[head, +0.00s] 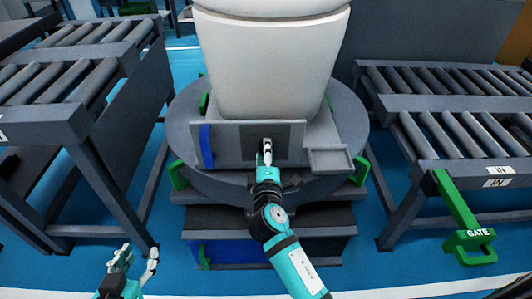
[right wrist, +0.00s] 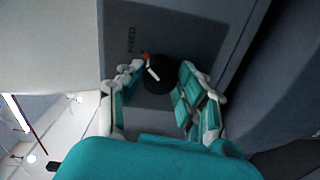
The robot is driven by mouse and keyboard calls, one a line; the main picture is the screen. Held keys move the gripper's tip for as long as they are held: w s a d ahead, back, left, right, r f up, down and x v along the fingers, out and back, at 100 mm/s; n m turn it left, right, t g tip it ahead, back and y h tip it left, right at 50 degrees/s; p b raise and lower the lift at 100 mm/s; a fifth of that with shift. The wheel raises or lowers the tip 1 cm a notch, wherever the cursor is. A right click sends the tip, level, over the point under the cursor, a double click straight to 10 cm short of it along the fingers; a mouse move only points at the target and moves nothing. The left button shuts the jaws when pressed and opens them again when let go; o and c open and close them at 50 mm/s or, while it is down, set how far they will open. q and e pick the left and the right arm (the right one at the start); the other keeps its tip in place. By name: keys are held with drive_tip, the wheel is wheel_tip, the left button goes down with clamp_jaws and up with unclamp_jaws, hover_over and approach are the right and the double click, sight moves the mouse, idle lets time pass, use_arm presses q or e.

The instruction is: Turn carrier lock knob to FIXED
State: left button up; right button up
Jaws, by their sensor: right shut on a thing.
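The carrier lock knob (right wrist: 160,84) is a dark round knob on a dark panel plate (head: 290,142) at the front of the carrier's round base. My right gripper (head: 266,150) reaches it from the front. In the right wrist view its two teal fingers (right wrist: 160,76) are shut on the knob, one on each side. A white pointer line shows on the knob, with a small orange mark at its upper left end. Lettering that seems to read FIXED (right wrist: 131,40) is on the plate beyond the knob. My left gripper (head: 132,264) is open and empty, low at left.
A white toilet (head: 270,60) stands on the round grey carrier (head: 350,115). Left of the knob is a blue strip (head: 206,146); right is a small grey tray (head: 327,160). Roller conveyors (head: 70,60) flank both sides, with a green GATE handle (head: 463,220) at right.

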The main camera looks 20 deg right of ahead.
drive_tip(key=shift+f, duration=0.1)
drive_tip(key=o, duration=1.1)
drive_tip(key=shift+o, duration=0.2)
drive_tip(key=shift+s, duration=0.1)
drive_tip(key=v, duration=1.2)
